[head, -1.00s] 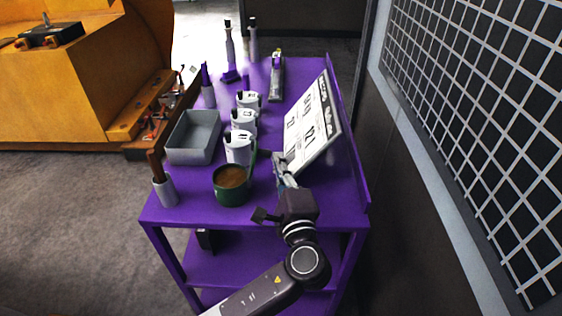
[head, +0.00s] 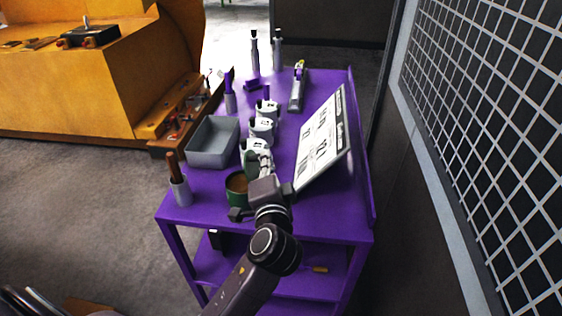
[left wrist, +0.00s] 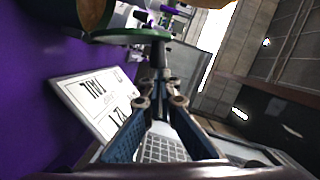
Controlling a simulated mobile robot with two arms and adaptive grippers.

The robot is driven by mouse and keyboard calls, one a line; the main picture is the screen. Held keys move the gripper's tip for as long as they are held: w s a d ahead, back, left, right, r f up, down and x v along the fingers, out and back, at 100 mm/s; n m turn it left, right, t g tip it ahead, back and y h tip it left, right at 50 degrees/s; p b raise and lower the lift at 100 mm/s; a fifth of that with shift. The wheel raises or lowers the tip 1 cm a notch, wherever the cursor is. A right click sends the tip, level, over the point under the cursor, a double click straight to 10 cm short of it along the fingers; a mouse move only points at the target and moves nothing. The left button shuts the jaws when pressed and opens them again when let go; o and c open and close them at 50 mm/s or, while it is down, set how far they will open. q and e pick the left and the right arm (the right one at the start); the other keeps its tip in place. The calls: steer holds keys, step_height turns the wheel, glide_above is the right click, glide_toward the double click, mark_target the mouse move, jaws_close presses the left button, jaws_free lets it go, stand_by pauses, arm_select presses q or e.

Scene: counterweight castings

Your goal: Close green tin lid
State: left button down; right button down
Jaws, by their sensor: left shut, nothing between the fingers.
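The green tin (head: 238,192) stands open near the front of the purple cart, with brown contents showing. Its green lid (head: 251,162) stands raised at the tin's far right side, partly hidden by my left gripper (head: 262,164). In the left wrist view the lid (left wrist: 130,35) is seen nearly edge-on, with the tin (left wrist: 92,12) at the top edge. My left gripper (left wrist: 158,62) is shut and empty, its tips close to the lid; I cannot tell whether they touch. My right gripper is not in view.
White numbered mugs (head: 262,128) stand in a row behind the tin. A grey bin (head: 213,143) and a holder with a brown handle (head: 180,190) are to the left. A tilted white sign board (head: 322,138) is on the right. The purple cart (head: 315,207) has bare surface at front right.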

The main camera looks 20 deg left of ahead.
mark_target(254, 176)
arm_select(q)
steer(key=a+n+p, duration=0.1)
steer(key=s+a+n, duration=0.1)
steer(key=a+n, duration=0.1)
steer(key=shift+a+r+h+p, duration=0.2)
steer(key=shift+a+h+p, duration=0.05)
steer(key=shift+h+p, duration=0.15)
steer(key=a+f+n+p, duration=0.1)
steer(key=n, duration=0.1)
steer(key=s+a+n+h+p, duration=0.1)
steer(key=a+n, duration=0.1)
steer(key=a+f+n+h+p, duration=0.1)
steer(key=a+n, duration=0.1)
steer(key=shift+s+a+f+g+p, duration=0.15)
steer(key=shift+s+f+g+p, duration=0.1)
steer(key=shift+f+g+p, duration=0.1)
steer(key=shift+s+a+f+n+h+p, duration=0.15)
steer(key=shift+a+f+n+h+p, duration=0.2)
steer(key=shift+a+f+n, duration=0.3)
steer(key=shift+a+f, duration=0.1)
steer(key=shift+f, duration=0.15)
steer(key=shift+f, duration=0.15)
